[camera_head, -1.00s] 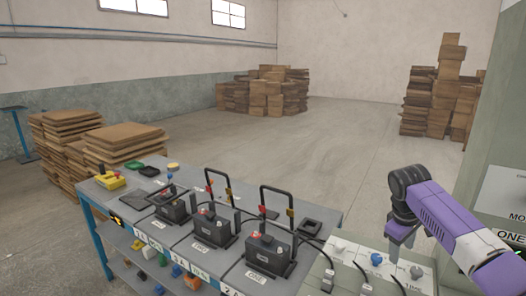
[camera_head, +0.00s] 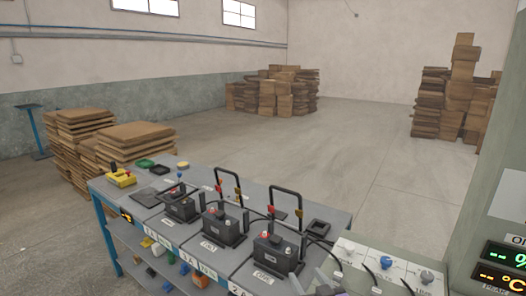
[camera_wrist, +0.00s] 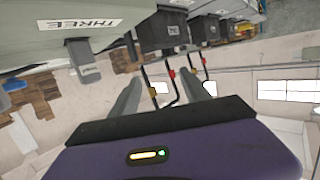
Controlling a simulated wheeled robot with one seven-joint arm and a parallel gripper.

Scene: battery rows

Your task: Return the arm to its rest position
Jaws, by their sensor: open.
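My gripper (camera_wrist: 172,86) is open in the wrist view, its two grey fingers apart with nothing held between them. In the head view only what look like its grey fingertips (camera_head: 313,284) show at the bottom edge, in front of the bench. The rest of my arm is out of the head view. The wrist view is upside down, with black batteries (camera_wrist: 158,33) along its top beyond the fingers.
The blue-framed bench (camera_head: 212,264) carries several batteries, one labelled ONE (camera_head: 277,252), with upright black handles. A panel with knobs (camera_head: 386,263) stands to their right, beside a green cabinet (camera_head: 497,215) with displays. Cardboard stacks (camera_head: 135,145) stand behind on open floor.

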